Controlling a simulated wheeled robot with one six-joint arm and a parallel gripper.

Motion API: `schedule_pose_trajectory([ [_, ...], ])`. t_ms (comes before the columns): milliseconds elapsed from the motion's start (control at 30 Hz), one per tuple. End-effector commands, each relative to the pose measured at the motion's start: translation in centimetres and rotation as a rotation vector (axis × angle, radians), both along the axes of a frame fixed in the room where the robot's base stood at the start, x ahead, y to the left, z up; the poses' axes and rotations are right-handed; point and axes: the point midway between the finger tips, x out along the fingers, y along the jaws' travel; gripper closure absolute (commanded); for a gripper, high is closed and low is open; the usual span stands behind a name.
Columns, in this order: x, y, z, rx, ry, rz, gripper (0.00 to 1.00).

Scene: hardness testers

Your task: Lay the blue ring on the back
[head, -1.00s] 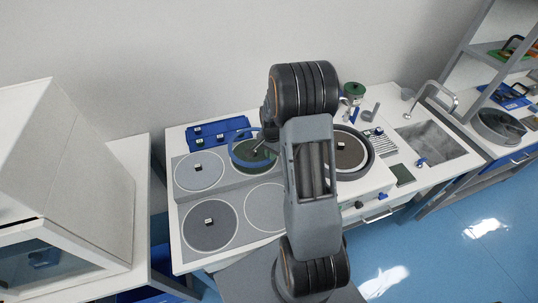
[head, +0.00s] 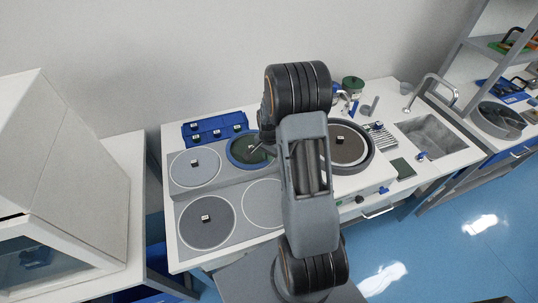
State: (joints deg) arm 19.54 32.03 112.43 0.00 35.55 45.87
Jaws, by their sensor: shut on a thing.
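The blue ring (head: 230,159) is at the back of the grey plate, around the dark green disc (head: 243,157). It looks level and close to the disc, but I cannot tell whether it rests fully. My gripper (head: 257,149) is at the ring's right side, shut on the ring; my arm hides part of the fingers and of the ring's right edge. A small pale block shows on the green disc near the fingers.
Left of the ring is a light grey disc (head: 196,167), with a darker disc (head: 207,222) in front. A blue rack (head: 203,132) stands behind. A dark round platen (head: 349,146) and a sink (head: 431,135) are to the right. A white cabinet (head: 58,180) stands at left.

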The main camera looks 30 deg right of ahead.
Motion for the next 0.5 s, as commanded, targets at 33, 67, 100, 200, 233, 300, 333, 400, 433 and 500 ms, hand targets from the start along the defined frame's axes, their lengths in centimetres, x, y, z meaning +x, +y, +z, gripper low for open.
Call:
schedule_pose_trajectory([
  [33,0.0,0.0,0.0,0.0,0.0,0.0,1.0],
  [67,0.01,0.0,-0.01,0.0,0.0,0.0,1.0],
  [100,0.0,0.0,-0.04,0.0,0.0,0.0,1.0],
  [200,0.0,0.0,-0.16,0.0,0.0,0.0,1.0],
  [233,0.0,0.0,-0.2,0.0,0.0,0.0,1.0],
  [300,0.0,0.0,-0.34,0.0,0.0,0.0,1.0],
  [333,0.0,0.01,-0.4,0.0,0.0,0.0,1.0],
  [400,0.0,0.01,-0.56,0.0,0.0,0.0,1.0],
  [433,0.0,0.01,-0.62,0.0,0.0,0.0,1.0],
  [500,-0.01,0.02,-0.78,0.0,0.0,0.0,1.0],
])
